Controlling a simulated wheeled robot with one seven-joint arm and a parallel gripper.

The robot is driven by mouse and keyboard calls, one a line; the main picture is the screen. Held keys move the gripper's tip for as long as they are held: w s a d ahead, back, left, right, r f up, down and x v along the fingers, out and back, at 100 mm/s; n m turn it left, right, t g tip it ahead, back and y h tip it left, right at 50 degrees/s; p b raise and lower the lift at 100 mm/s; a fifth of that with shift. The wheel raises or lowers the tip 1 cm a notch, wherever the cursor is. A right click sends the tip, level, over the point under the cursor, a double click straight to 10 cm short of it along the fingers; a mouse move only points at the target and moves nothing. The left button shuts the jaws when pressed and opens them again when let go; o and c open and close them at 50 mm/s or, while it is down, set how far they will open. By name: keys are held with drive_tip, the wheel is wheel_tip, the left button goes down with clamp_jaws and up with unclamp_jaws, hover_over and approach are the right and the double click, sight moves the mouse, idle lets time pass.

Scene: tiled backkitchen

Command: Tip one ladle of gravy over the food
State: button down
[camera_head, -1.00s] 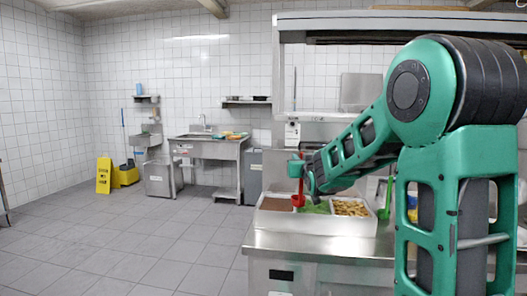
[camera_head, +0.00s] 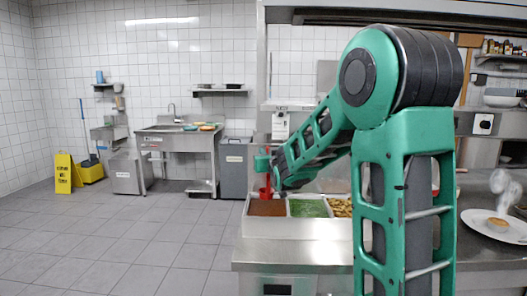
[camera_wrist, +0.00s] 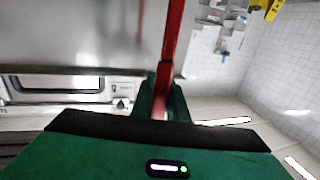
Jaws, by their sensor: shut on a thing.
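My gripper (camera_head: 263,162) is shut on the red ladle (camera_head: 266,191), which hangs below it with its bowl just above or in front of the brown gravy (camera_head: 267,208). In the wrist view, the ladle's red handle (camera_wrist: 173,45) runs up from between the green fingers (camera_wrist: 160,102). What is in the ladle's bowl cannot be seen. A white plate (camera_head: 478,220) with a small round brown food (camera_head: 498,224) stands on the counter at the far right, well apart from my gripper. Pale steam rises by it.
The serving tray (camera_head: 290,228) also holds a green food (camera_head: 308,208) and yellow-brown pieces (camera_head: 343,208), partly hidden by my arm. A steel counter (camera_head: 290,255) carries it. A sink (camera_head: 180,135) and a yellow floor sign (camera_head: 64,173) stand at the left. The tiled floor there is clear.

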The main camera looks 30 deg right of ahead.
drive_tip(key=shift+s+d+f, duration=0.1)
drive_tip(key=shift+f, duration=4.15)
drive_tip(key=shift+r, duration=5.05)
